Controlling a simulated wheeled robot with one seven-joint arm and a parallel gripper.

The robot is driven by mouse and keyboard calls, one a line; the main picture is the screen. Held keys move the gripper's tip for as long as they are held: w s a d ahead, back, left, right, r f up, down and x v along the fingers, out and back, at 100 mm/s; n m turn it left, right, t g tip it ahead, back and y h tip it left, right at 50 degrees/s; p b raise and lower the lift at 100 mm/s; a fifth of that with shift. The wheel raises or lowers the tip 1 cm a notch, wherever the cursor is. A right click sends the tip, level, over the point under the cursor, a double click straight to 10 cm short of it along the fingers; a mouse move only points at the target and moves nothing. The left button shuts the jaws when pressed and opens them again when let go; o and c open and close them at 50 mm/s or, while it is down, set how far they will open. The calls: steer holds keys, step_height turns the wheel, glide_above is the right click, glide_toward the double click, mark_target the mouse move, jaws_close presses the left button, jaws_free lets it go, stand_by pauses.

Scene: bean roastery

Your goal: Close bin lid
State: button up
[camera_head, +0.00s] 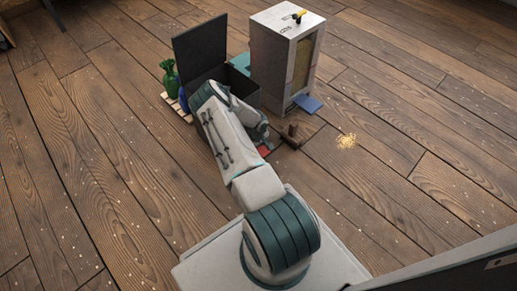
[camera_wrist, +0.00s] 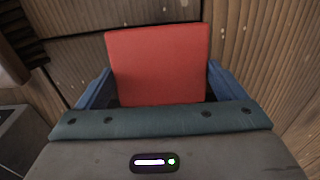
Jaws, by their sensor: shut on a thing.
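The dark bin (camera_head: 245,86) stands at the upper middle of the head view. Its lid (camera_head: 199,48) is open and upright at the bin's left and back; my arm hides part of the bin's front. My gripper (camera_wrist: 158,68) is shut on a flat red object (camera_wrist: 158,62), which sits between its two blue fingers in the wrist view. In the head view a bit of the red object (camera_head: 264,151) shows low beside my arm, in front of the bin, and my fingers are mostly hidden. The gripper is apart from the lid.
A white cabinet (camera_head: 272,62) stands right of the bin, with a small yellow and black item (camera_head: 299,16) on top. The floor at right is mostly clear.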

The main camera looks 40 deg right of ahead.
steer(key=shift+w+a+r, duration=0.15)
steer(key=shift+w, duration=0.25)
steer(key=shift+w+a+r, duration=0.15)
steer(key=shift+w, duration=0.25)
steer(key=o, duration=1.1)
steer(key=shift+s+d, duration=0.15)
steer(key=shift+s, duration=0.05)
steer(key=shift+r, duration=0.35)
step_height(320, 180, up, 13)
steer(key=p, duration=0.6)
steer(key=shift+s, duration=0.35)
